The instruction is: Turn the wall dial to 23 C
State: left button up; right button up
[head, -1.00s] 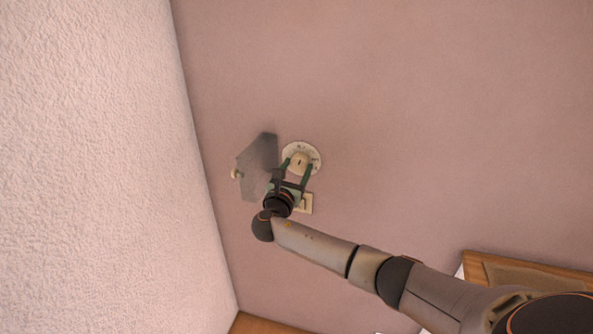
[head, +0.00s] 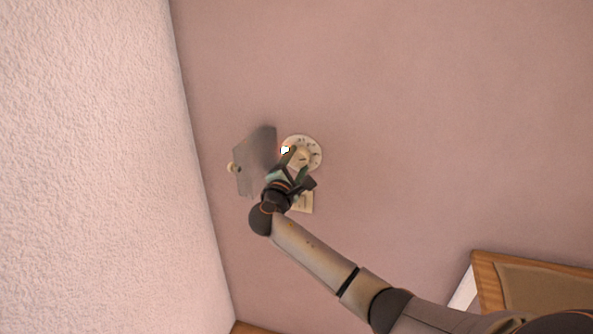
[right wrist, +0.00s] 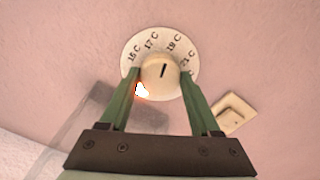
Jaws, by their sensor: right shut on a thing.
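The wall dial (head: 314,149) is a round cream disc on the pink wall. In the right wrist view the dial (right wrist: 134,50) shows labels 15 C, 17 C, 19 C and 21 C; the rest of its scale is hidden. Its cream knob (right wrist: 155,78) has a dark mark pointing up and slightly right, roughly toward 19 C. My right gripper (head: 297,161) is at the dial, its green fingers shut on the knob from both sides. My left gripper is not in view.
A grey see-through panel (head: 256,163) with a small round knob stands out left of the dial. A cream switch plate (right wrist: 233,114) is below the dial. A small bright white shape (head: 285,150) shows at the dial's left edge. A wood-framed piece (head: 488,285) is at lower right.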

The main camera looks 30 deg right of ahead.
jog(key=shift+f+m+b, duration=0.35)
jog(key=shift+m+b, duration=0.4)
jog(key=shift+m, duration=0.15)
jog(key=m+b, duration=0.2)
jog(key=shift+m+b, duration=0.3)
jog(key=shift+m, duration=0.1)
jog(key=shift+m+b, duration=1.8)
jog(key=m+b, duration=0.2)
jog(key=shift+f+m+b, duration=0.1)
jog(key=shift+m+b, duration=0.2)
jog(key=shift+m, duration=0.1)
jog(key=shift+m+b, duration=0.85)
jog(key=shift+m, duration=0.05)
jog(key=shift+m+b, duration=0.4)
jog(key=shift+b, duration=0.05)
jog(key=shift+m+b, duration=0.65)
jog(key=shift+m, duration=0.15)
jog(key=shift+r+m+b, duration=0.2)
jog(key=shift+m+b, duration=0.6)
jog(key=shift+m, duration=0.2)
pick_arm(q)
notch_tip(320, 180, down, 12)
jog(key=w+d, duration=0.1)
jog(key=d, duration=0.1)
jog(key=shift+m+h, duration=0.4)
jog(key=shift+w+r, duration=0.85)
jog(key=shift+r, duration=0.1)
pick_arm(e)
jog(key=shift+r+m, duration=0.1)
jog(key=shift+m, duration=0.2)
